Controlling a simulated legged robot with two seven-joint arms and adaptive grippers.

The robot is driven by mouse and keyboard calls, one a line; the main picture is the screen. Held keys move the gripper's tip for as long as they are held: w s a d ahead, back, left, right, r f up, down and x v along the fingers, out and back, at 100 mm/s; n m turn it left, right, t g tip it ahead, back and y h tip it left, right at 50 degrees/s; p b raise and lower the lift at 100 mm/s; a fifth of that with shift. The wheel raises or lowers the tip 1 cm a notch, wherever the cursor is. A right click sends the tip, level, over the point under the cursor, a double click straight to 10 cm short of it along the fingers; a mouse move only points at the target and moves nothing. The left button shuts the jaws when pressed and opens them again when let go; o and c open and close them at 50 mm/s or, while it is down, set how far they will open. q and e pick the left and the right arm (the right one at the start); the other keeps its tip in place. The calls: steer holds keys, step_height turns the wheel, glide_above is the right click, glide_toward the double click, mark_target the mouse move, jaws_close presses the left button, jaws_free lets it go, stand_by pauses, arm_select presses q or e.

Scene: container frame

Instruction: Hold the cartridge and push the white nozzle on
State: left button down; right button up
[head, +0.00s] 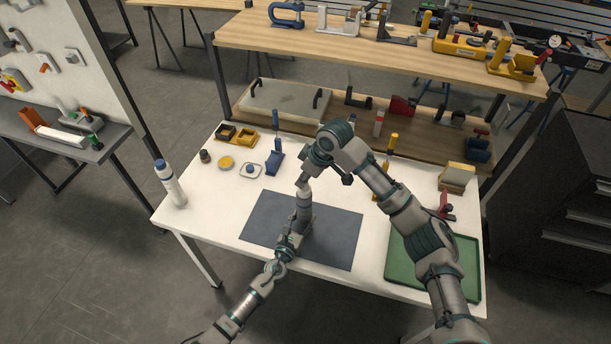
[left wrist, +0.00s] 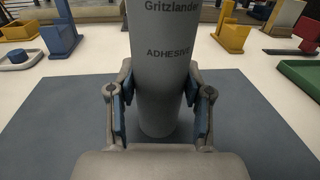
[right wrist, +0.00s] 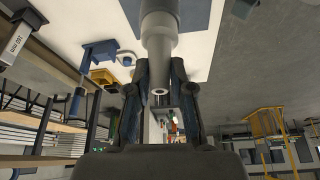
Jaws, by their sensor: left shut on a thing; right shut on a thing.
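The grey cartridge (head: 304,208) stands roughly upright over the dark mat (head: 262,225). It shows large in the left wrist view (left wrist: 163,85), lettered "ADHESIVE". My left gripper (head: 298,231) is shut around its body, with a finger on each side. My right gripper (head: 304,183) is above the cartridge's top end. In the right wrist view, its fingers (right wrist: 160,80) are shut on the pale nozzle (right wrist: 160,70), whose small open tip points toward the camera. The nozzle lines up with the cartridge beyond it. I cannot tell whether it is fully seated.
A white bottle with a blue cap (head: 171,184) stands at the table's left edge. A green tray (head: 462,285) lies at the right. Yellow and blue fixtures (head: 236,134) stand along the back. A wooden shelf (head: 340,50) rises behind.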

arm_select(q)
steer(key=shift+a, duration=0.1)
arm_select(e)
steer(key=shift+a+f, duration=0.1)
steer(key=o, duration=1)
steer(key=shift+c, duration=0.2)
steer(key=shift+d+r, duration=0.2)
arm_select(q)
steer(key=shift+c, duration=2)
jaws_free()
arm_select(e)
steer(key=v, duration=1.1)
steer(key=shift+d+r, duration=0.15)
steer(key=shift+r, duration=0.05)
